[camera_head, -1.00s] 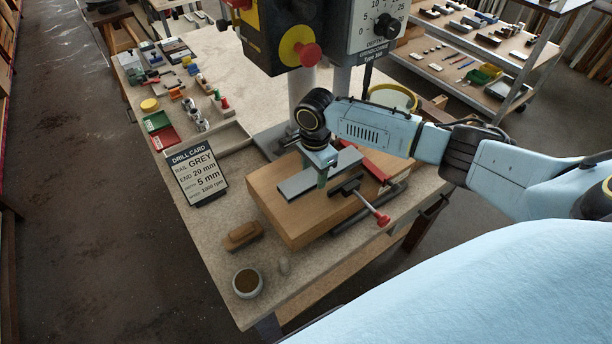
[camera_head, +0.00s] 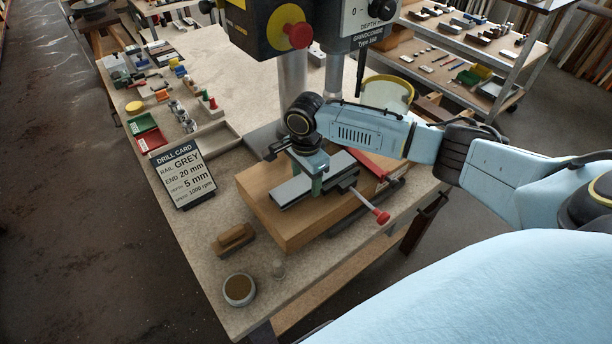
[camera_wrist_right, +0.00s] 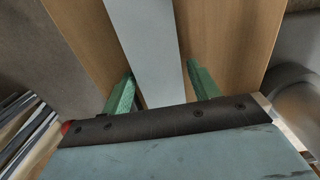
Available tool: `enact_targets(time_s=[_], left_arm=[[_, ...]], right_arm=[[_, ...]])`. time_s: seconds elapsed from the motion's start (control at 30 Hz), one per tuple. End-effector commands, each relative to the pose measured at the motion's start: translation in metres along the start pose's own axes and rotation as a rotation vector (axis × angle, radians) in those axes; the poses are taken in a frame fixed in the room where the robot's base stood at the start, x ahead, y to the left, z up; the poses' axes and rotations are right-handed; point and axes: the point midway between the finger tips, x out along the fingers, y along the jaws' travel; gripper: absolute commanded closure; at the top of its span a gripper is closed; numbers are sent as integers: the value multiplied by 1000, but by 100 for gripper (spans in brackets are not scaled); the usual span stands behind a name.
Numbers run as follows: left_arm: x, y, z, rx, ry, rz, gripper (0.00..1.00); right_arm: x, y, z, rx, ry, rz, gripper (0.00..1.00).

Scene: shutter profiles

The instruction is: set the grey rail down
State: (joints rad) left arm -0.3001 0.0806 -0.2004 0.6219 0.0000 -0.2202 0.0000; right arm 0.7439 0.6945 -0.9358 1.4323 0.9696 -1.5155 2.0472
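The grey rail (camera_head: 338,170) lies low over the wooden block (camera_head: 262,208), under the drill press. My right gripper (camera_head: 314,184) comes down over the middle of the rail from above. The head view does not show clearly whether the underside of the rail touches the block. My left gripper is not in view.
A clamp with a red-knobbed handle (camera_head: 381,217) is at the block's right. The drill press (camera_head: 270,30) stands behind. A drill card (camera_head: 183,175), a brown brush (camera_head: 234,239) and a round cup (camera_head: 239,290) are left and in front.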

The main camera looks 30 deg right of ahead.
Motion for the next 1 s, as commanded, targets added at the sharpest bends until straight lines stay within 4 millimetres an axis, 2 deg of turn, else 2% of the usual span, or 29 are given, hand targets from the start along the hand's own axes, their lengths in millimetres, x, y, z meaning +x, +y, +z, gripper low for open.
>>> enact_targets(time_s=[0.4, 0.8, 1.0], left_arm=[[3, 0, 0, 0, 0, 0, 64], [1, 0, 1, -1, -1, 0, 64], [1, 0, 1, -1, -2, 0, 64]], right_arm=[[-4, -1, 0, -1, 0, -3, 31], [-67, -1, 0, 0, -1, -3, 31], [-78, 0, 0, 0, -1, -1, 31]])
